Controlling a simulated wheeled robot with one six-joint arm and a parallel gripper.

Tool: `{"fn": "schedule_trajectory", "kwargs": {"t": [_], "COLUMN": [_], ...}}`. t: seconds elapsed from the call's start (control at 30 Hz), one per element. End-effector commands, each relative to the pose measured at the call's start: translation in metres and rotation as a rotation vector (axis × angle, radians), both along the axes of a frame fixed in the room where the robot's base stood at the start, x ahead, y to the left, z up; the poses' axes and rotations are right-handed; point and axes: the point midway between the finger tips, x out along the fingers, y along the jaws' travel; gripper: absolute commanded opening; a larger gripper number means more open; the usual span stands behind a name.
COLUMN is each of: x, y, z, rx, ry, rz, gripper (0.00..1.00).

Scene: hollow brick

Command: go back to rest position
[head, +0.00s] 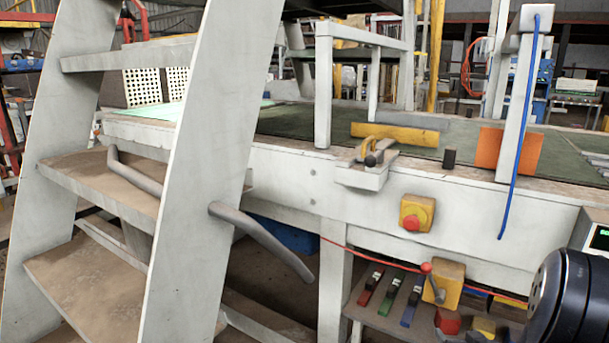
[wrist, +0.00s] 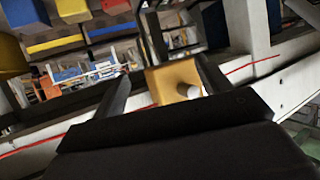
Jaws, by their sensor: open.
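My gripper (wrist: 163,67) shows in the wrist view as two dark fingers spread apart. A yellow box (wrist: 165,78) with a pale round knob shows in the gap between them, and it looks to be beyond the fingers. I cannot tell how far off it is. Nothing is seen held. In the head view a dark rounded part of my arm shows at the lower right, and the fingers are not visible there.
A white workbench (head: 290,180) spans the head view. It carries a yellow box with a red button (head: 416,213) and a lever box (head: 445,285) below. A grey step ladder (head: 195,170) stands at the left. A blue cable (head: 516,140) hangs at the right.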

Motion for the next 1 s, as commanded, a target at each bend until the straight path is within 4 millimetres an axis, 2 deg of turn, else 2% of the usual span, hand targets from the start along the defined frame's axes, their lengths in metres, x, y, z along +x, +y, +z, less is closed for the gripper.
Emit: {"fn": "schedule_trajectory", "kwargs": {"t": [0.03,0.5,0.7,1.0], "x": [0.002,0.012,0.015,0.015], "y": [0.005,0.039,0.048,0.051], "z": [0.01,0.049,0.058,0.059], "rx": [0.002,0.004,0.005,0.004], "ry": [0.0,-0.002,-0.002,-0.002], "rz": [0.005,0.026,0.03,0.032], "gripper": [0.72,0.72,0.72,0.72]}}
